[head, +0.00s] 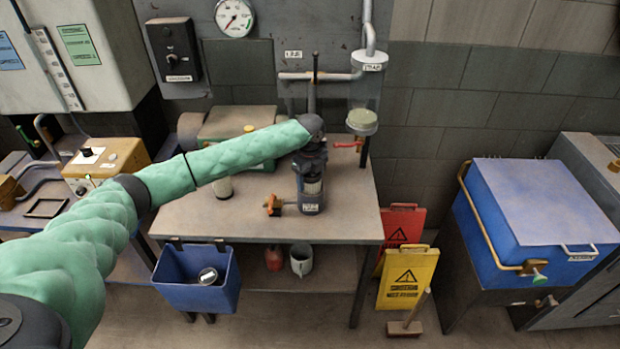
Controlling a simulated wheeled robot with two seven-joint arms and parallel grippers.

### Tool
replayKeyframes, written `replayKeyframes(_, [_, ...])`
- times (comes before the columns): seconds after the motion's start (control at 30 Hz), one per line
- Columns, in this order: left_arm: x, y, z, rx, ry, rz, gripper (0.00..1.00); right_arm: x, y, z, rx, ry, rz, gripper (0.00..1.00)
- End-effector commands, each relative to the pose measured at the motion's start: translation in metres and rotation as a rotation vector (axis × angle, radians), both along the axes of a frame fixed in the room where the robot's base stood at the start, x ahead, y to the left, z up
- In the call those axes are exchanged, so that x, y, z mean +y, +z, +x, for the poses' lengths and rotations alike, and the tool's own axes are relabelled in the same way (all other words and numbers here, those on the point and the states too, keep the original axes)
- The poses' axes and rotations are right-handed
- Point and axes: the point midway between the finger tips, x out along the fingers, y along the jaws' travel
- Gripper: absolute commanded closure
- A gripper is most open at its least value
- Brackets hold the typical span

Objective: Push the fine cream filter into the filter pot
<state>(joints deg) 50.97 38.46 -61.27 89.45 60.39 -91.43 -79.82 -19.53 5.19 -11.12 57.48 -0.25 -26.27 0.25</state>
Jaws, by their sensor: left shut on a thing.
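My left arm reaches in from the left over the middle table. Its gripper (312,170) points down above the filter pot (310,208), a dark labelled pot with an orange-handled valve on its left. The gripper is shut on the pale ribbed fine cream filter (312,187), which shows directly below the wrist, at the pot. The wrist covers the filter's top, and I cannot tell how deep the filter sits in the pot. My right gripper is out of view.
A blue bin (195,285) hangs at the front. Yellow and red signs stand right of the table.

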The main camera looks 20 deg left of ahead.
Motion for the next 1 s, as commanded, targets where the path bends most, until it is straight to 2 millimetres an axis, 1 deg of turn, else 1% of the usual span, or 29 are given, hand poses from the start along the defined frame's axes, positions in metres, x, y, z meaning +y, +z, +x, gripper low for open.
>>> replayKeyframes(0.43, [0.0001, -0.0071, -0.0001, 0.0, 0.0, 0.0, 0.67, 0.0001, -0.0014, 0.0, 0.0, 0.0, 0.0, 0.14])
replayKeyframes(0.47, [0.0001, -0.0068, -0.0001, 0.0, 0.0, 0.0, 0.34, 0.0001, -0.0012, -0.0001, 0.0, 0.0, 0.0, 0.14])
replayKeyframes(0.5, [0.0001, -0.0069, -0.0003, 0.001, 0.0, 0.001, 0.26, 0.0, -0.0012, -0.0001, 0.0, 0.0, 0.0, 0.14])
replayKeyframes(0.57, [0.0001, -0.0073, -0.0005, 0.001, 0.0, 0.001, 0.14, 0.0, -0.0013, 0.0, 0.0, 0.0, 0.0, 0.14])
replayKeyframes(1.0, [0.0005, -0.0104, -0.0021, 0.006, 0.0, 0.002, 0.14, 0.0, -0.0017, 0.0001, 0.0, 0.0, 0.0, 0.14])
